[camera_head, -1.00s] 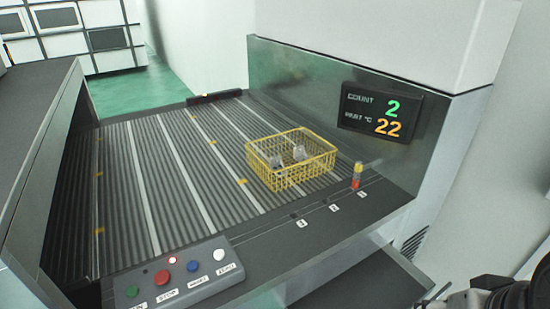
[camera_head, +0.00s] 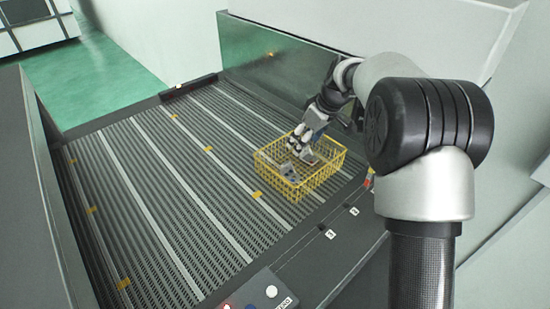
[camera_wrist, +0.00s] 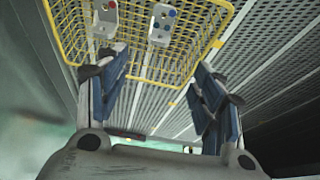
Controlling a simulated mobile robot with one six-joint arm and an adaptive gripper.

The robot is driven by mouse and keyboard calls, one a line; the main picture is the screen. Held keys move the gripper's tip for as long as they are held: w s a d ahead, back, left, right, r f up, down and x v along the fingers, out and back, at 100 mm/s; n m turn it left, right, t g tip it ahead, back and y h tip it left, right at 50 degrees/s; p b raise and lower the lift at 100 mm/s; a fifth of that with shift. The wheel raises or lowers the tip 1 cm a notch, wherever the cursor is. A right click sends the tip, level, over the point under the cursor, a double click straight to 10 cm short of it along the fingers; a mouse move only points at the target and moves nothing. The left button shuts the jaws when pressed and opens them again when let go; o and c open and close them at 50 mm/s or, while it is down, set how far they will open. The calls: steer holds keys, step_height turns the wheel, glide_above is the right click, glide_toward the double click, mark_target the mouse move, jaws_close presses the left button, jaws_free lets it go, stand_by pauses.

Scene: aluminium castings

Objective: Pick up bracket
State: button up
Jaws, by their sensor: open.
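A yellow wire basket (camera_head: 318,181) holds two grey cast brackets. The nearer bracket (camera_head: 290,171) shows clear in the head view; the other (camera_head: 309,157) is partly hidden under my gripper (camera_head: 299,143). In the wrist view, one bracket (camera_wrist: 104,18) with a red spot lies at the left and another (camera_wrist: 164,24) with coloured spots lies right of it. My gripper (camera_wrist: 158,62) is open and empty, its blue-grey fingers spread wide apart. It is at the basket, close to the farther bracket. I cannot tell whether it touches anything.
The basket stands on a ribbed conveyor (camera_head: 175,190), which is clear to its left. A metal wall (camera_head: 275,60) rises behind the basket and my arm. A control panel (camera_head: 262,292) with buttons is at the front edge. A small red-yellow lamp (camera_head: 369,178) stands right of the basket.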

glide_above(288, 165)
steer(key=s+d, duration=0.2)
steer(key=f, duration=1)
steer(key=shift+a+f, duration=0.1)
steer(key=shift+a, duration=0.1)
steer(key=x, duration=0.6)
steer(key=shift+w+a+f, duration=0.1)
steer(key=shift+w+a, duration=0.15)
steer(key=shift+w, duration=0.05)
steer(key=shift+c, duration=0.4)
steer(key=c, duration=1.1)
